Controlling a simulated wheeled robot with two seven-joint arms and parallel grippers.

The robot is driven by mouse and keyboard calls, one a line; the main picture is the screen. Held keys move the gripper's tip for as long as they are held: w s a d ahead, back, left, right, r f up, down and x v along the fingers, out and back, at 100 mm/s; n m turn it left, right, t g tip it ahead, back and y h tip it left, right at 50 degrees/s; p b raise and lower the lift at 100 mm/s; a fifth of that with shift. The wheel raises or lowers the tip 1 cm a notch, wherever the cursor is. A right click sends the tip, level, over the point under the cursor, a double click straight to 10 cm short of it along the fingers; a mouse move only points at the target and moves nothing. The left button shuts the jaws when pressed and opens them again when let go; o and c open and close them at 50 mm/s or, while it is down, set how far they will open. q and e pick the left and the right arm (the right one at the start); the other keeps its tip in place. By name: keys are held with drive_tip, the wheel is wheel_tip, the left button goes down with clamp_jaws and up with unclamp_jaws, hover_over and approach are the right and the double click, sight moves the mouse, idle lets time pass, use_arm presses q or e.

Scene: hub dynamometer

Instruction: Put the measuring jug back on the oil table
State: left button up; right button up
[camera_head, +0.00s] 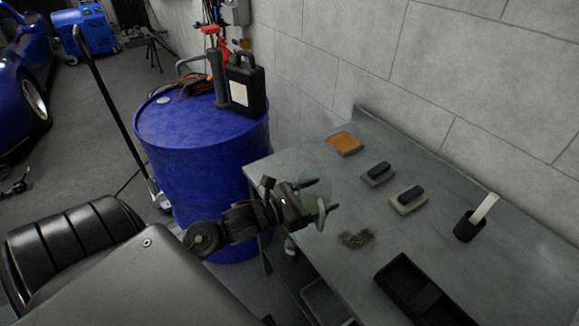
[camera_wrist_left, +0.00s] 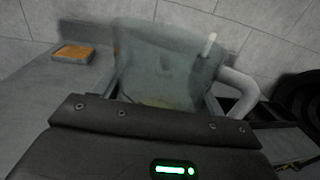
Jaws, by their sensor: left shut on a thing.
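The measuring jug (camera_head: 317,173) is clear and hard to make out in the head view, with a little yellowish liquid low in it. My left gripper (camera_head: 318,196) is shut on it, over the left part of the grey metal oil table (camera_head: 320,160). In the left wrist view the jug (camera_wrist_left: 165,60) stands close in front of the gripper, about upright, with its pale handle (camera_wrist_left: 241,92) on the right. I cannot tell whether its base touches the table. My right gripper is not in view.
An orange pad (camera_head: 345,142), two dark-handled blocks (camera_head: 378,173) (camera_head: 408,199), a black cup (camera_head: 468,227) with a white stick and a black tray (camera_head: 420,293) sit on the table. A dark gritty patch (camera_head: 357,239) lies nearby. A blue drum (camera_head: 205,150) stands left.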

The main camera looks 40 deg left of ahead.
use_arm(q)
drive_tip(key=w+a+r+n+t+y+p, duration=0.1)
drive_tip(key=a+r+n+y+p, duration=0.2)
drive_tip(key=a, duration=0.9)
drive_tip(key=w+a+r+n+t+y+p, duration=0.15)
drive_tip(key=a+y+p, duration=0.3)
drive_tip(key=a, duration=0.75)
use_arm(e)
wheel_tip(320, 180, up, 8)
use_arm(q)
drive_tip(key=w+d+f+b, duration=0.4)
drive_tip(key=w+f+b, duration=0.4)
drive_tip(key=w+b, duration=0.3)
drive_tip(key=shift+w+f+n+g, duration=0.3)
drive_tip(key=shift+f+n+g, duration=0.05)
drive_tip(key=shift+f+g, duration=0.1)
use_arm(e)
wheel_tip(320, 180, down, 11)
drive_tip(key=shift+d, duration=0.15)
